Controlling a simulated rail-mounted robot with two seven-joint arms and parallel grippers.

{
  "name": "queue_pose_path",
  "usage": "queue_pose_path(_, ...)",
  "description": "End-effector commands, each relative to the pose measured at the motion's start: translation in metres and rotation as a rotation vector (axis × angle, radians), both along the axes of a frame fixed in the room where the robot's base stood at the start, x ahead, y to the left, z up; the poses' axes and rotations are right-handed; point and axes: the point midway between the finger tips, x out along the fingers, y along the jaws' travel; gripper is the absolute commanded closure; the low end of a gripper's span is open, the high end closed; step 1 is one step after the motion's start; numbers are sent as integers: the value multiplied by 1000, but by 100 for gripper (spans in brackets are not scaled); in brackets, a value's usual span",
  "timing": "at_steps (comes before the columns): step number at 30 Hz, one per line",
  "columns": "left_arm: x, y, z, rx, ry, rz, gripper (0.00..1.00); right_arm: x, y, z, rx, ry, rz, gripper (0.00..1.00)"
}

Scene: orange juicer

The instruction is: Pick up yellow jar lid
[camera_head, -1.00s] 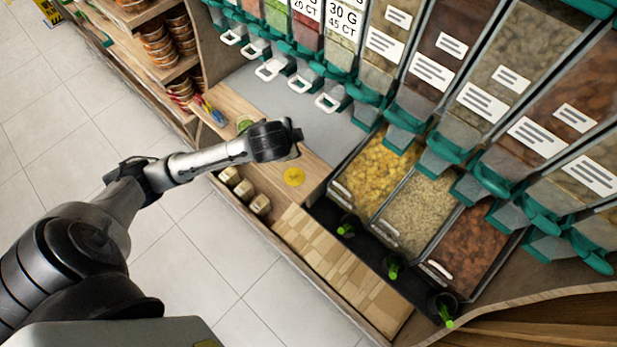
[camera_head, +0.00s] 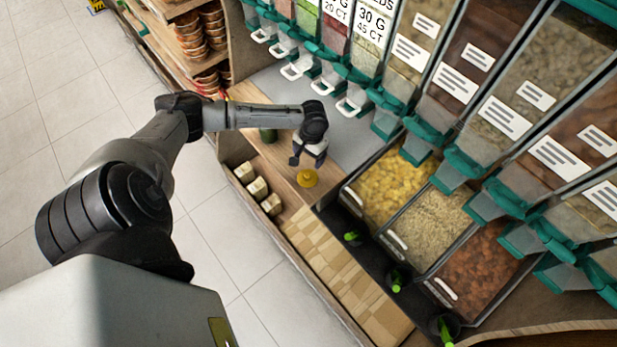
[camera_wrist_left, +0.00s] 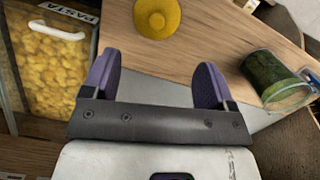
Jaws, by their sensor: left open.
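The yellow jar lid (camera_head: 307,178) lies flat on the wooden counter (camera_head: 277,160), left of the bulk bins. My left gripper (camera_head: 307,159) is just beside and above the lid in the head view. In the wrist view its two purple fingers (camera_wrist_left: 154,85) are spread apart and empty, with the lid beyond their tips. My right gripper does not show.
A green jar (camera_wrist_left: 274,82) lies or stands on the counter to the right of the fingers; in the head view the jar (camera_head: 268,135) is partly behind my arm. Bins of yellow pasta (camera_head: 390,185) and grains stand right.

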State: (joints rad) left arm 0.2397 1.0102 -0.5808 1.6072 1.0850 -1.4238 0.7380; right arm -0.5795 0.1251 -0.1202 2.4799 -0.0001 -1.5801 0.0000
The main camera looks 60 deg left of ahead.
Motion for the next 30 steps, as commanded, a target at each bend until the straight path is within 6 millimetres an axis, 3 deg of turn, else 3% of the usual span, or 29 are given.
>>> queue_pose_path(3,-2,-1,-24,0,1,0,21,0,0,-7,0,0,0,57)
queue_pose_path(9,-5,-3,-49,1,0,-3,21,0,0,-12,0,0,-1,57)
queue_pose_path(20,-6,-4,-64,1,-1,-4,21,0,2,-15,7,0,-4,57)
queue_pose_path(30,-8,-8,-105,1,1,-5,21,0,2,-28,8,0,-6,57)
